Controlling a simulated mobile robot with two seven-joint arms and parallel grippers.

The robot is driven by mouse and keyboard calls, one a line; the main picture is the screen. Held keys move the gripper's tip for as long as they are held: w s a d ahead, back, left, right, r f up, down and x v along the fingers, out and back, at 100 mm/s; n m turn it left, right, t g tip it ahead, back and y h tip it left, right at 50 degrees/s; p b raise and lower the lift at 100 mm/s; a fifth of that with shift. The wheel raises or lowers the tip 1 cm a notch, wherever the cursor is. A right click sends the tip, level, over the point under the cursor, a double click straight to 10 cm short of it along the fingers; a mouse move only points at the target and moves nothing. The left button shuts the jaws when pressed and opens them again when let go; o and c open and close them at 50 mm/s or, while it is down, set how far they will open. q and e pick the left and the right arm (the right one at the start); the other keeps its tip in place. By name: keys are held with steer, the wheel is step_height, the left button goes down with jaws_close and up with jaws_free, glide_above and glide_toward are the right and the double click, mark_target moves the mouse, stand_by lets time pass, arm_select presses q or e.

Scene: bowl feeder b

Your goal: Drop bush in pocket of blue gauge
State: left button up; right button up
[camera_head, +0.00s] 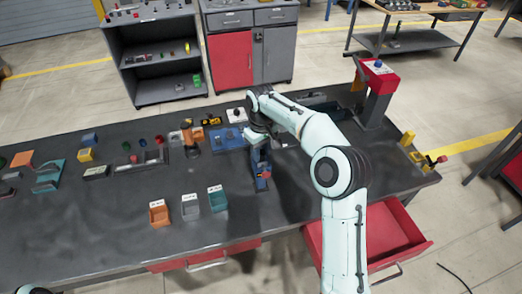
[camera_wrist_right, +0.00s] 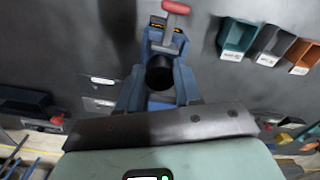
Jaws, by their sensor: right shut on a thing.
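The blue gauge (camera_head: 261,164) stands on the dark bench, directly below and in front of my right gripper (camera_head: 259,140). In the right wrist view the blue gauge (camera_wrist_right: 184,84) shows from above, with a red T-shaped handle (camera_wrist_right: 175,8) at its far end. My left gripper is out of view.
Orange (camera_head: 159,212), grey (camera_head: 190,207) and teal (camera_head: 217,198) bins stand left of the gauge near the front edge. A blue tray (camera_head: 225,138) lies behind. A red press (camera_head: 378,78) stands at the back right. A red drawer (camera_head: 398,236) is open at front right.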

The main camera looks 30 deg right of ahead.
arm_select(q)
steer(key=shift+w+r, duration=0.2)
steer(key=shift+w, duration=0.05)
arm_select(e)
steer(key=shift+w, duration=0.1)
steer(key=o, duration=1.1)
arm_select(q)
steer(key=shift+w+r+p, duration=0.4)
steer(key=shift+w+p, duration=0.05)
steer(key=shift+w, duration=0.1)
arm_select(e)
step_height(320, 180, up, 13)
steer(key=shift+r, duration=0.2)
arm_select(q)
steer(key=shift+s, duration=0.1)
